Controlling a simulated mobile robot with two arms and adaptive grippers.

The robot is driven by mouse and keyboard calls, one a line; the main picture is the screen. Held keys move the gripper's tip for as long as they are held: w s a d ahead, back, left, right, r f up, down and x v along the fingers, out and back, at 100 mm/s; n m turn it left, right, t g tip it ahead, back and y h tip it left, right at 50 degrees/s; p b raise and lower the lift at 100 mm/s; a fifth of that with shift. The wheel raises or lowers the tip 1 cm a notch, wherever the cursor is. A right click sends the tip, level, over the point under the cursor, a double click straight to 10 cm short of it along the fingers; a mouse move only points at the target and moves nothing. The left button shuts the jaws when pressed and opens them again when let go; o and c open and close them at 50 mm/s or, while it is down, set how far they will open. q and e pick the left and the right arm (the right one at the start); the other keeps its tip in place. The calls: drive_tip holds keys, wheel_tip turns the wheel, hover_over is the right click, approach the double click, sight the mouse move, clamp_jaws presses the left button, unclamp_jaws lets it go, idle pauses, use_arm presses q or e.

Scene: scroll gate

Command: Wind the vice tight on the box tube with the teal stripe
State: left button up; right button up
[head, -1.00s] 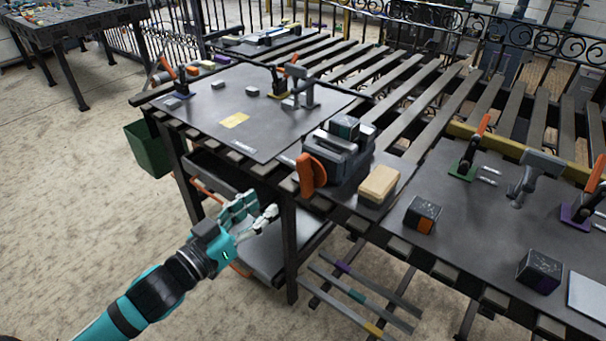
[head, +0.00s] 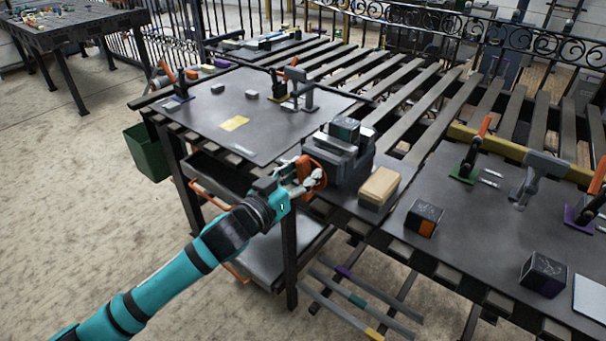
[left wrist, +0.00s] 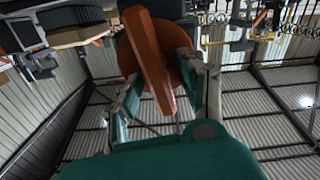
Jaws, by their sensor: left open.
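The dark grey vice (head: 350,165) stands at the front edge of the bench. A dark box tube with a teal stripe (head: 344,128) sits upright between its jaws; I cannot tell whether the jaws press on it. The vice's orange handle (head: 318,178) is on its left side, partly hidden by my gripper. My left gripper (head: 303,180) is open at the handle. In the left wrist view the orange handle (left wrist: 152,62), a round disc with a bar across it, lies between the two spread fingers (left wrist: 165,85). My right gripper is out of view.
A tan block (head: 379,187) lies right of the vice. Clamps stand on the bench plates. A green bin (head: 147,150) hangs at the left.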

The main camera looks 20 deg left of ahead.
use_arm(q)
clamp_jaws()
idle(0.3)
